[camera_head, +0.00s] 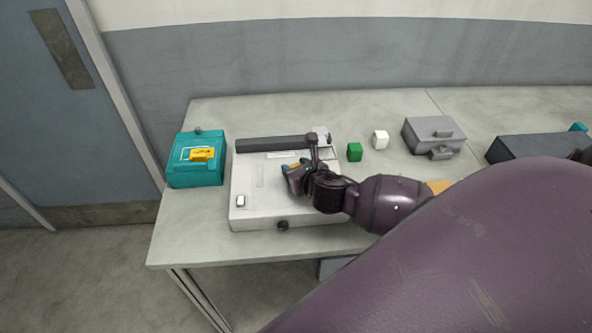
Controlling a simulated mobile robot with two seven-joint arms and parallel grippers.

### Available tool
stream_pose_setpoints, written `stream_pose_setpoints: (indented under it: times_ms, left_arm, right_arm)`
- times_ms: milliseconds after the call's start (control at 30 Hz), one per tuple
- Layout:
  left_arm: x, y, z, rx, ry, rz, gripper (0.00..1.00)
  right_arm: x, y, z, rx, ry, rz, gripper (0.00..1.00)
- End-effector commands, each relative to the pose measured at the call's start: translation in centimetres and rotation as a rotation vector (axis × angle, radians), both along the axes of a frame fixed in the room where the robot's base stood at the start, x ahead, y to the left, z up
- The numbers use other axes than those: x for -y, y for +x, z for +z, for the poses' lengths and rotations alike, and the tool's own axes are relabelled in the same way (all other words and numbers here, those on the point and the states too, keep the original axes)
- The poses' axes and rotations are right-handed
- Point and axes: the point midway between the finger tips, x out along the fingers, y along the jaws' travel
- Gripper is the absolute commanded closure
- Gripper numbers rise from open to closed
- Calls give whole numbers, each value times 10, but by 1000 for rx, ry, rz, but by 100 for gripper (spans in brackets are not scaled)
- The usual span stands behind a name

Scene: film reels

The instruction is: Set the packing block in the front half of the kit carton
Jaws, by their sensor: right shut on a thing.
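A green block (354,152) and a white block (380,140) stand apart on the table to the right. A tan piece (438,186) shows behind my arm; I cannot tell whether it is the kit carton. My left gripper is out of view.
The pale flat case (252,213) has a dark bar (272,144) along its back. A teal box (196,177) bearing a yellow item (203,154) stands left. A grey box (434,131) and dark case (525,146) stand right. Bare table (185,235) lies front left.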

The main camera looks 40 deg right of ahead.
Motion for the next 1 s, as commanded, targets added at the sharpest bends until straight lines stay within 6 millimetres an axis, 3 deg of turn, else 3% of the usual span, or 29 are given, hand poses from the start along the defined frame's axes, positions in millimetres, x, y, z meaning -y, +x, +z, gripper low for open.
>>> stream_pose_setpoints:
  times_ms: [433, 467, 600, 1000]
  left_arm:
    - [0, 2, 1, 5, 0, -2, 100]
    - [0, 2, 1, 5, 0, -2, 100]
    - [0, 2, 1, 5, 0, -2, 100]
    - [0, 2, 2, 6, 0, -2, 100]
  right_arm:
    - [0, 1, -6, 3, 0, 0, 93]
    - [0, 0, -7, 1, 0, 0, 51]
    - [0, 0, -7, 2, 0, 0, 30]
    - [-1, -4, -2, 2, -1, 1, 30]
